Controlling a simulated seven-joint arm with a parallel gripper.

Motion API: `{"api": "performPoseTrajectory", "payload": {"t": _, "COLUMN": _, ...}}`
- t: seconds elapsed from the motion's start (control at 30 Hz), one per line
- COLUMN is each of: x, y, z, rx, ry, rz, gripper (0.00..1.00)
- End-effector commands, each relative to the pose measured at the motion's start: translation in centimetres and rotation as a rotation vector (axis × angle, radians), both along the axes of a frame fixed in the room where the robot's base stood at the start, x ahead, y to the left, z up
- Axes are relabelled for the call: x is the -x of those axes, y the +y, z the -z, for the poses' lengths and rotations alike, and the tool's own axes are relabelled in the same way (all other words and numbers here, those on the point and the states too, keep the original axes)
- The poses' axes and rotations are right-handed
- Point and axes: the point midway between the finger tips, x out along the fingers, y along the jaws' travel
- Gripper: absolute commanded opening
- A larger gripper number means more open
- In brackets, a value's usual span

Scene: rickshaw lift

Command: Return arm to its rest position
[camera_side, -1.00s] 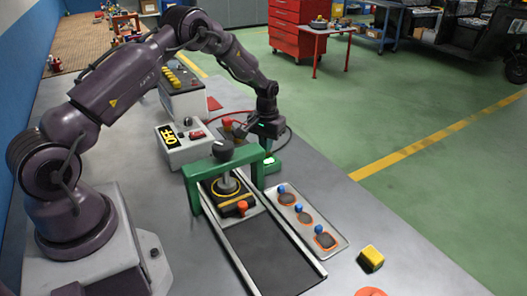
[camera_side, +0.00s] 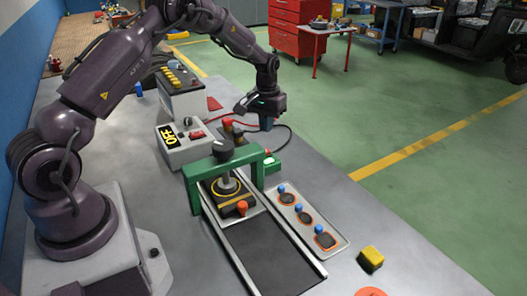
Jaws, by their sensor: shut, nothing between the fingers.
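My purple arm reaches from its base at the left, over the bench, to my gripper (camera_side: 266,125). The gripper is shut and empty, pointing down. It appears raised behind the green frame (camera_side: 222,158), near the far right edge of the bench, apart from the frame. The small fingertips are hard to make out. A black press-like device with a round knob (camera_side: 222,150) stands under the green frame, with a yellow-striped base (camera_side: 232,196) and an orange knob (camera_side: 241,208).
A grey box with an OFF display (camera_side: 183,146) and a box with yellow buttons (camera_side: 183,98) stand behind the frame. A metal plate with blue pegs (camera_side: 310,222) lies right of the dark track (camera_side: 262,255). A yellow block (camera_side: 371,258) sits front right. Red and black cables run near the gripper.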

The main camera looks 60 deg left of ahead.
Motion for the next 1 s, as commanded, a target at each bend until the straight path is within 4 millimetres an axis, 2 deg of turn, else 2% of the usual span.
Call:
{"api": "performPoseTrajectory", "payload": {"t": 0.17, "x": 0.0, "y": 0.0, "z": 0.0, "rx": 0.0, "ry": 0.0, "rz": 0.0, "gripper": 0.0}}
{"api": "performPoseTrajectory", "payload": {"t": 0.27, "x": 0.0, "y": -0.4, "z": -1.1, "rx": -0.004, "ry": -0.011, "rz": 0.01, "gripper": 0.0}}
{"api": "performPoseTrajectory", "payload": {"t": 0.37, "x": 0.3, "y": -1.7, "z": -4.2, "rx": -0.013, "ry": -0.04, "rz": 0.038, "gripper": 0.0}}
{"api": "performPoseTrajectory", "payload": {"t": 0.47, "x": 1.3, "y": -3.8, "z": -8.7, "rx": -0.025, "ry": -0.083, "rz": 0.081, "gripper": 0.0}}
{"api": "performPoseTrajectory", "payload": {"t": 0.6, "x": 4.2, "y": -7.2, "z": -14.7, "rx": -0.044, "ry": -0.148, "rz": 0.155, "gripper": 0.0}}
{"api": "performPoseTrajectory", "payload": {"t": 0.7, "x": 6.9, "y": -9.6, "z": -18.2, "rx": -0.057, "ry": -0.196, "rz": 0.207, "gripper": 0.0}}
{"api": "performPoseTrajectory", "payload": {"t": 0.83, "x": 11.1, "y": -12.4, "z": -21.7, "rx": -0.073, "ry": -0.258, "rz": 0.276, "gripper": 0.0}}
{"api": "performPoseTrajectory", "payload": {"t": 1.0, "x": 17.3, "y": -15.5, "z": -24.3, "rx": -0.093, "ry": -0.34, "rz": 0.364, "gripper": 0.0}}
